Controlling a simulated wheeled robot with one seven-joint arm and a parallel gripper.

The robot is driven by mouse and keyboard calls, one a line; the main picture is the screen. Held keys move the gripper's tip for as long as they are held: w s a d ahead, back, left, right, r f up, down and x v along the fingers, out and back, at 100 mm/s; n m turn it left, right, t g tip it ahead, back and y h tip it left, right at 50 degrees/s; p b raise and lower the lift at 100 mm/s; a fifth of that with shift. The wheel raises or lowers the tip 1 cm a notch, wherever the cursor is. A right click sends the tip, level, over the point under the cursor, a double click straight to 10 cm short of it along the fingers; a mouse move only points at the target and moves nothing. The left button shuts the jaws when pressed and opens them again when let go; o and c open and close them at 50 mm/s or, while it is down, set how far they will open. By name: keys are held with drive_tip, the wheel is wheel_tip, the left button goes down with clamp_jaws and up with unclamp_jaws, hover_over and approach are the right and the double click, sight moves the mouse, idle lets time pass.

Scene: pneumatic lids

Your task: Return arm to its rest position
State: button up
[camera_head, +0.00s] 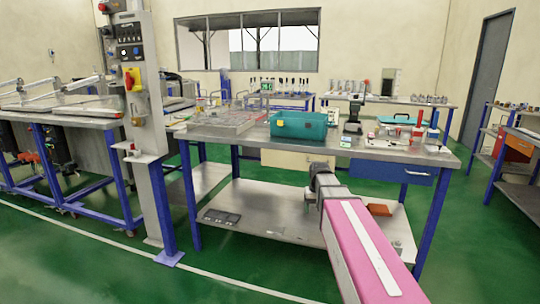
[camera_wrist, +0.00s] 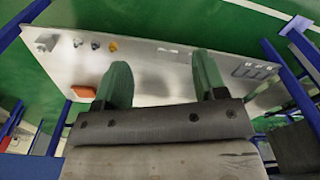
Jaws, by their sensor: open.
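My gripper (camera_wrist: 157,85) shows in the wrist view with its two green fingers spread apart and nothing between them. It points down over a grey lower shelf (camera_wrist: 150,60). In the head view my pink arm reaches forward from the bottom right, and its dark end is in front of the workbench (camera_head: 300,150). The fingers cannot be made out in the head view.
The workbench holds a teal case (camera_head: 298,125) and several small items. Its lower shelf (camera_head: 265,205) carries a dark flat item (camera_head: 222,217) and an orange-red block (camera_head: 378,210). A grey control post (camera_head: 140,100) stands left. Green floor is open in front.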

drive_tip(key=s+f, duration=1.4)
drive_tip(key=s, duration=0.3)
drive_tip(key=shift+s+f+m+g, duration=0.25)
drive_tip(key=shift+s+m+g, duration=0.05)
drive_tip(key=shift+s+m, duration=0.1)
drive_tip(key=shift+w, duration=0.1)
idle(0.5)
